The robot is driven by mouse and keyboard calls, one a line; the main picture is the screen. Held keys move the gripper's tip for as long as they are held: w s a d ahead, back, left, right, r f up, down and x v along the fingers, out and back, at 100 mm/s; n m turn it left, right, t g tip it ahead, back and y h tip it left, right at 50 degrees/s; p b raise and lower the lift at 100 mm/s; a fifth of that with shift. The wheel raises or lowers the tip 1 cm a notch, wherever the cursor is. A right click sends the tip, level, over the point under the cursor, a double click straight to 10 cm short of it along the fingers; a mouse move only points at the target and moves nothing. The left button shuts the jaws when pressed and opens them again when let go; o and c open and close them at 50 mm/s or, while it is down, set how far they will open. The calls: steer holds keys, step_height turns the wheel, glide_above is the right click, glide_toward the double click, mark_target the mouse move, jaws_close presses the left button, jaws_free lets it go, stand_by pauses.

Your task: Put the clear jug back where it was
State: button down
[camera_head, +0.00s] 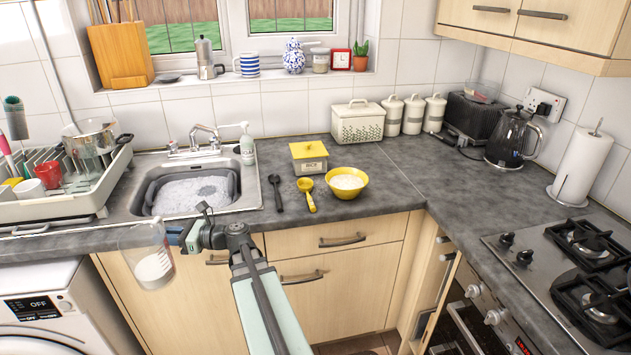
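The clear jug (152,262) holds something white in its lower part. It hangs slightly tilted in front of the counter edge, between the washing machine and the wooden cupboard. My gripper (176,235) is at the jug's right side and appears shut on it. The fingertips are small and partly hidden against the jug. My arm comes up from the bottom of the picture to the right of the jug.
The soapy sink (247,190) is behind my gripper, with a dish rack (97,200) to its left. Free counter lies further right.

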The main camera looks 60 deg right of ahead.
steer(key=s+d+r+m+t+h, duration=0.1)
steer(key=s+d+r+m+h, duration=0.25)
steer(key=d, duration=0.95)
steer(key=s+d+r+m+t+h, duration=0.15)
steer(key=s+d+r+h, duration=0.3)
steer(key=d, duration=0.85)
steer(key=s+d+r+m+h, duration=0.3)
steer(key=s+d+r+h, duration=0.15)
steer(key=d, duration=0.85)
steer(key=s+d+m+g+h, duration=0.3)
steer(key=s+d+m+h, duration=0.15)
steer(key=s+d, duration=1.15)
steer(key=s+d+m+g+h, duration=0.25)
steer(key=s+d+h, duration=0.35)
steer(key=s+d, duration=1.05)
steer(key=shift+m, duration=0.3)
steer(key=shift+s+a+f, duration=0.4)
steer(key=shift+a+f, duration=0.05)
steer(key=shift+f, duration=1.1)
steer(key=shift+s+a+f, duration=0.4)
steer(key=shift+f, duration=1.15)
steer(key=shift+s+a+f, duration=0.4)
steer(key=shift+a+f, duration=0.05)
steer(key=shift+f, duration=1.1)
steer(key=shift+f, duration=0.15)
steer(key=c, duration=1)
jaws_free()
